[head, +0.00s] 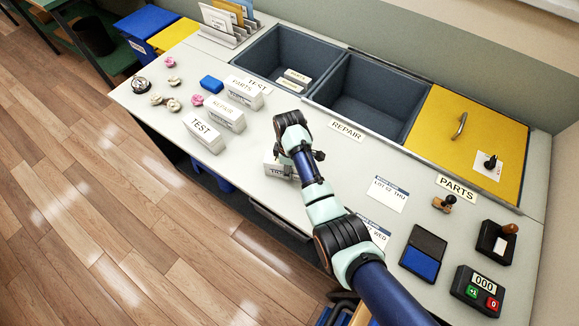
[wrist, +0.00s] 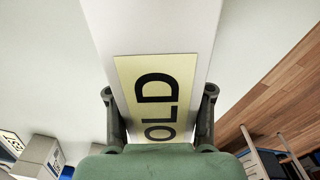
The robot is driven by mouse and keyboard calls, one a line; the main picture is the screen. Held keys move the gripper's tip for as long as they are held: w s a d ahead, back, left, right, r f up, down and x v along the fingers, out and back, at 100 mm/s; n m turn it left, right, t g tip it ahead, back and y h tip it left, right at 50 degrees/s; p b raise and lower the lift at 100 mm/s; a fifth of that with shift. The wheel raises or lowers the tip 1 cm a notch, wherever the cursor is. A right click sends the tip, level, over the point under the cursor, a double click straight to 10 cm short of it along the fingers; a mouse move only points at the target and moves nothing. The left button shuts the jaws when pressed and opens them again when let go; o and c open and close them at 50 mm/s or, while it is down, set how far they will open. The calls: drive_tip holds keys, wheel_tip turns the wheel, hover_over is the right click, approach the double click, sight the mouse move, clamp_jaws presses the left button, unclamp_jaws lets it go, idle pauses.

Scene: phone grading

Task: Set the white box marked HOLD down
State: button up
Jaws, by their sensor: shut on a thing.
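The white box (wrist: 150,28) fills the middle of the wrist view, its pale yellow label (wrist: 150,70) showing the letters OLD; the rest of the word is hidden by my gripper body. My gripper (wrist: 160,95) has one finger on each side of the box and is shut on it. In the head view the box (head: 271,169) shows partly, over the front-middle of the counter, with my arm covering its right part. I cannot tell whether its underside touches the counter.
White boxes marked TEST (head: 204,133) and REPAIR (head: 224,114) stand to the left. Two grey bins (head: 375,93) are behind, beside a yellow lid (head: 452,125). A lot card (head: 387,194) and a blue ink pad (head: 421,262) lie to the right. The counter's front edge is close.

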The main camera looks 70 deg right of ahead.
drive_tip(key=o, duration=1.4)
wheel_tip(320, 180, up, 12)
drive_tip(key=p, duration=0.4)
drive_tip(key=shift+r, duration=0.1)
